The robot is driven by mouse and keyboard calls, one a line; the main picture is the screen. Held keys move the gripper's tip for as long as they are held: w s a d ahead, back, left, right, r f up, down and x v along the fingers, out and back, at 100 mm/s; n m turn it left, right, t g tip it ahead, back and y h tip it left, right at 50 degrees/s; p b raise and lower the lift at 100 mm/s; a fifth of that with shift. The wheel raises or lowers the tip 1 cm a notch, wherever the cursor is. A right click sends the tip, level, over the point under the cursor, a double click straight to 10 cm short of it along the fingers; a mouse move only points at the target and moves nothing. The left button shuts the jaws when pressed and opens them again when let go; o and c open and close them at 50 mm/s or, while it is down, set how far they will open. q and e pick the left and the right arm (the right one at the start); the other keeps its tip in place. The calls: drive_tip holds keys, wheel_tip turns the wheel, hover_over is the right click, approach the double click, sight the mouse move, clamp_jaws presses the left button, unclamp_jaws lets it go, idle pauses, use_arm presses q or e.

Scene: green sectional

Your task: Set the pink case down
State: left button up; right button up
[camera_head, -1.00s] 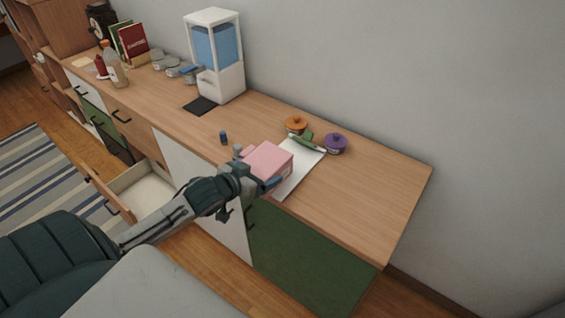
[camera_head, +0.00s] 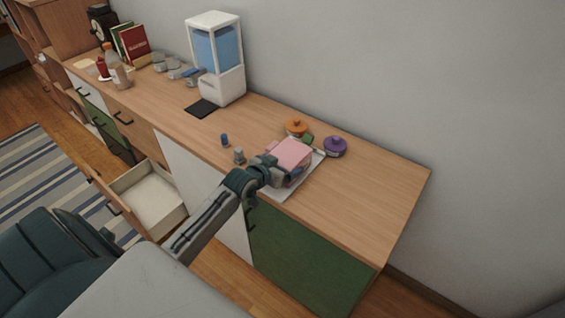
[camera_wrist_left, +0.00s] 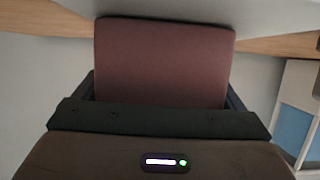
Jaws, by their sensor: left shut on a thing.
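The pink case (camera_head: 290,154) is a box held by my left gripper (camera_head: 279,165) over the white sheet or tray (camera_head: 312,171) on the wooden counter. In the left wrist view the case (camera_wrist_left: 164,62) fills the space between the fingers of the left gripper (camera_wrist_left: 162,95), looking dark pink in shade. The left gripper is shut on it. I cannot tell whether the underside of the case touches the white surface. The case hides most of the green item (camera_head: 308,139) behind it. My right gripper is not in view.
An orange-lidded pot (camera_head: 296,128) and a purple-lidded pot (camera_head: 335,146) stand just behind the case. Two small pegs, one blue (camera_head: 225,140) and one grey (camera_head: 239,155), stand to its left. The counter's right end (camera_head: 385,190) is clear. An open drawer (camera_head: 150,195) juts out below.

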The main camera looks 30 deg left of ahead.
use_arm(q)
drive_tip(key=shift+f, duration=0.15)
drive_tip(key=o, duration=0.8)
